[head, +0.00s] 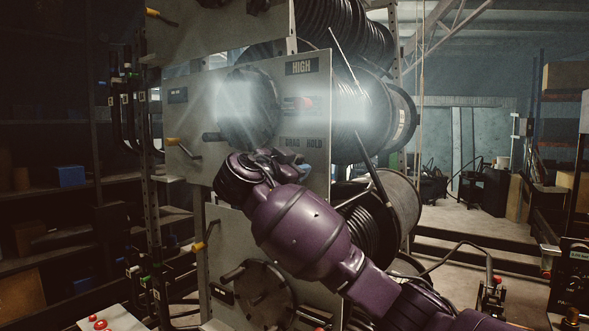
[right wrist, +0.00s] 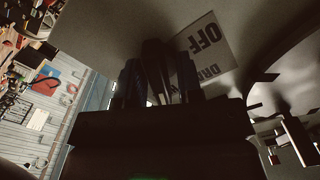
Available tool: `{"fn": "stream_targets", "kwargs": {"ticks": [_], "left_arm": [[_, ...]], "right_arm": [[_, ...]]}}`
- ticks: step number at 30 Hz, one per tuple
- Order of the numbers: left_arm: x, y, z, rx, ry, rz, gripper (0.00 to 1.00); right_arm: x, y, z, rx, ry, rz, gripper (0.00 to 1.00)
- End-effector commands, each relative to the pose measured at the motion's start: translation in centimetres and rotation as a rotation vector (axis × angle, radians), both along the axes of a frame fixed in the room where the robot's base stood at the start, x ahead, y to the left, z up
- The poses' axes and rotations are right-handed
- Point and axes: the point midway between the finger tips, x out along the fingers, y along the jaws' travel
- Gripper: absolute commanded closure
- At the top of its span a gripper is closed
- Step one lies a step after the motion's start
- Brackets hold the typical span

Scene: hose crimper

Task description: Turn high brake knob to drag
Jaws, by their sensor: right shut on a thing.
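The high reel panel (head: 197,95) is a pale upright plate with a HIGH sign (head: 301,67) at its upper right. My right gripper (head: 268,157) is up against the plate, just left of and below that label. It is shut on the brake knob, which the fingers and wrist mostly hide. In the right wrist view the dark fingers (right wrist: 160,80) are together beside a white label with OFF and part of DRAG (right wrist: 205,45). The knob's setting cannot be read. My left gripper is out of view.
A dark round hand wheel (head: 248,108) with a handle is on the plate, above the gripper. A yellow-handled lever (head: 182,146) sticks out at left. Hose reels (head: 362,115) stand behind. A lower panel has another wheel (head: 266,295). Open floor (head: 460,213) lies at right.

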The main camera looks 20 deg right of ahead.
Motion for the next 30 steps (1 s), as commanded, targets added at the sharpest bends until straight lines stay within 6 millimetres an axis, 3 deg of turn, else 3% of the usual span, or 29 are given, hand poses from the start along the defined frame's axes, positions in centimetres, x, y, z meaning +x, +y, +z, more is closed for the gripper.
{"fn": "stream_targets", "kwargs": {"ticks": [13,30], "left_arm": [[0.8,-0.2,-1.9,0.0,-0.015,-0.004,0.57],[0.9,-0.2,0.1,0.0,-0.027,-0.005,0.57]], "right_arm": [[0.1,0.1,-0.3,-0.133,0.174,0.002,0.9],[0.2,0.2,0.2,-0.451,0.581,0.001,0.9]]}}
